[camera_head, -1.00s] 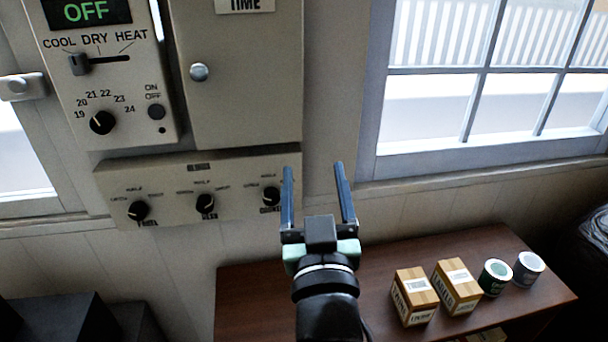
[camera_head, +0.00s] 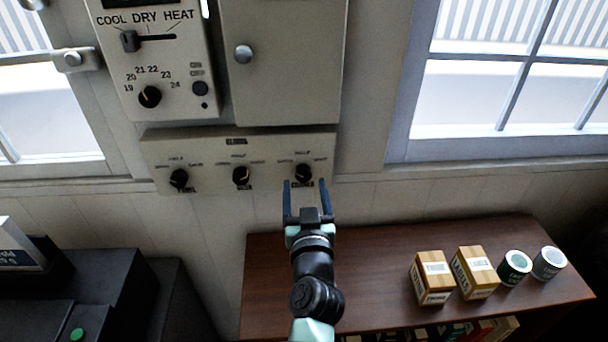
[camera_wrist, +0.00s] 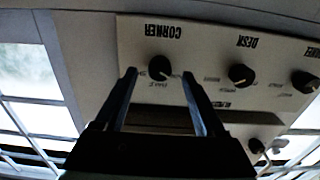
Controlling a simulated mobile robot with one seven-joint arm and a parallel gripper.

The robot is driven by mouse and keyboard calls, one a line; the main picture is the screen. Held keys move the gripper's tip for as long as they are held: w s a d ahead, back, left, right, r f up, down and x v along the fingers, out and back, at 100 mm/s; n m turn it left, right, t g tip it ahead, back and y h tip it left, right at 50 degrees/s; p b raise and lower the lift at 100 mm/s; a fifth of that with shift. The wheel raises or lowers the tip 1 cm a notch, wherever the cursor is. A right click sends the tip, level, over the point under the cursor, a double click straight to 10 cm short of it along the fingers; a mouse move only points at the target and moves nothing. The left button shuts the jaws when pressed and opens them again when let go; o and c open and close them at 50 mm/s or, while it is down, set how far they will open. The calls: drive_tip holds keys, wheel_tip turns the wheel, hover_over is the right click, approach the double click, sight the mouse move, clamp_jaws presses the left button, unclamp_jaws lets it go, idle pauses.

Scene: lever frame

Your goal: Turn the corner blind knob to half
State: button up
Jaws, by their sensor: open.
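The corner blind knob (camera_head: 303,173) is the rightmost of three black knobs on the low beige panel (camera_head: 215,147). In the wrist view, the picture is upside down and the corner knob (camera_wrist: 160,66) sits by the label CORNER, with a pale pointer mark on it. My gripper (camera_head: 305,182) is open and empty, with its two blue fingers pointing at the panel. In the wrist view the fingertips of my gripper (camera_wrist: 158,73) lie to either side of the corner knob in the picture. I cannot tell how much depth remains between them and the knob.
The desk knob (camera_head: 241,175) and a further knob (camera_head: 179,178) are to the left. A thermostat panel (camera_head: 150,60) and a beige cabinet (camera_head: 285,70) are above. A brown shelf (camera_head: 370,265) below carries two boxes and two cans at right. Windows flank the panels.

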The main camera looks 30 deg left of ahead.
sight(304, 178)
drive_tip(key=shift+x, duration=1.65)
clamp_jaws()
